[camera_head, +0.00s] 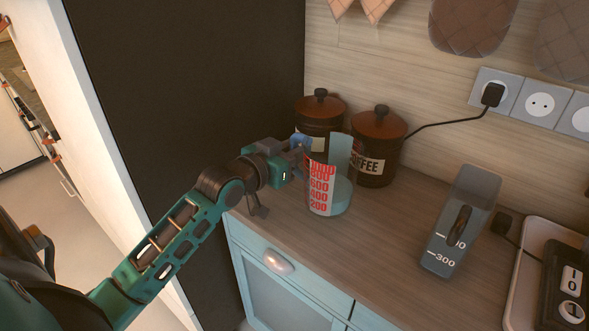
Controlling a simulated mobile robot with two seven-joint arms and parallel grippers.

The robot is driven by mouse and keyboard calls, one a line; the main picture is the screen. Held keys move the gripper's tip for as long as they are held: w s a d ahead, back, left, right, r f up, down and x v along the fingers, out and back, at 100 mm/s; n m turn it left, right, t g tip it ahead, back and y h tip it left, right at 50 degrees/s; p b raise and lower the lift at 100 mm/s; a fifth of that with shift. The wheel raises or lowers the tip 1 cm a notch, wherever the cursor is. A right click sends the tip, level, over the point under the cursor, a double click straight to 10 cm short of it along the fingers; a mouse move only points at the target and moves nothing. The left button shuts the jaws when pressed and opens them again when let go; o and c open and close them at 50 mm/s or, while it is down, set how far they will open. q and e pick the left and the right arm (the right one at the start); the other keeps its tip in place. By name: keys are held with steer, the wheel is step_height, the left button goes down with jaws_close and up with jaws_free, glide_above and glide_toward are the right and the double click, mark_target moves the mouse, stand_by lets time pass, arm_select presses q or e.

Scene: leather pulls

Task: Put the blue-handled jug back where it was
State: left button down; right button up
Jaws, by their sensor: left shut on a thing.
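The blue-handled jug (322,190) is a clear measuring jug with red numbers on a white panel. It is upright at the counter's left part, in front of two brown canisters. Its blue handle (300,141) is on its left side, partly hidden by my gripper. I cannot tell if its base touches the counter. My left gripper (295,158) comes in from the left and is shut on the jug at its handle. My right gripper is not in view.
Brown lidded canisters (379,150) stand at the wall behind the jug. A grey container marked 300 (460,222) and a white tray (520,285) stand to the right. A black cable runs to the wall socket (495,92). The wooden counter (395,225) is clear between jug and grey container.

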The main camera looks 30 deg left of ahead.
arm_select(q)
steer(key=shift+f+b, duration=0.35)
steer(key=shift+f, duration=1.75)
steer(key=shift+f, duration=0.2)
steer(key=c, duration=1)
jaws_free()
steer(key=shift+o, duration=0.2)
steer(key=shift+r, duration=0.2)
steer(key=s+r, duration=0.1)
steer(key=s, duration=1.1)
steer(key=shift+a+r, duration=0.35)
steer(key=shift+a, duration=0.1)
steer(key=shift+w, duration=0.1)
